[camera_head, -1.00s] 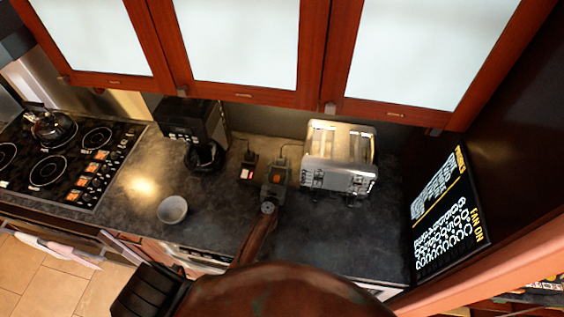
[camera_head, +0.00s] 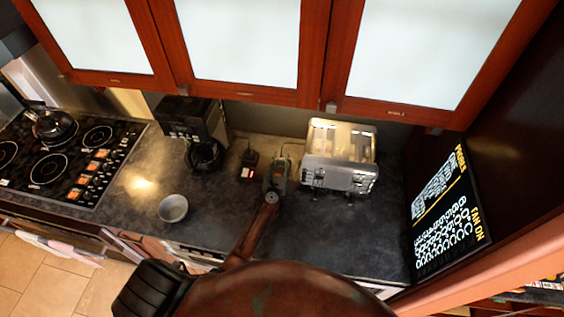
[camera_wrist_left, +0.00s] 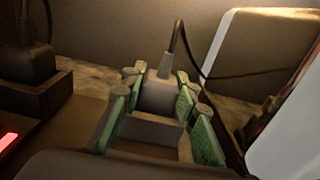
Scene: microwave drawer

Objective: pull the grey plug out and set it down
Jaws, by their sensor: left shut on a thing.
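The grey plug (camera_wrist_left: 160,97) is between the green-padded fingers of my left gripper (camera_wrist_left: 158,112) in the left wrist view, with a dark cable rising from its top. In the head view my left gripper (camera_head: 277,174) is over the counter, between the coffee maker and the toaster, and mostly hides the plug. It is shut on the plug. My right gripper is not in view.
A black plug stands in a dark socket box (camera_head: 248,172) with a red light, just left of my gripper. A toaster (camera_head: 340,158) is close on the right. A coffee maker (camera_head: 196,125) and a bowl (camera_head: 172,208) are left. The front counter (camera_head: 325,235) is clear.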

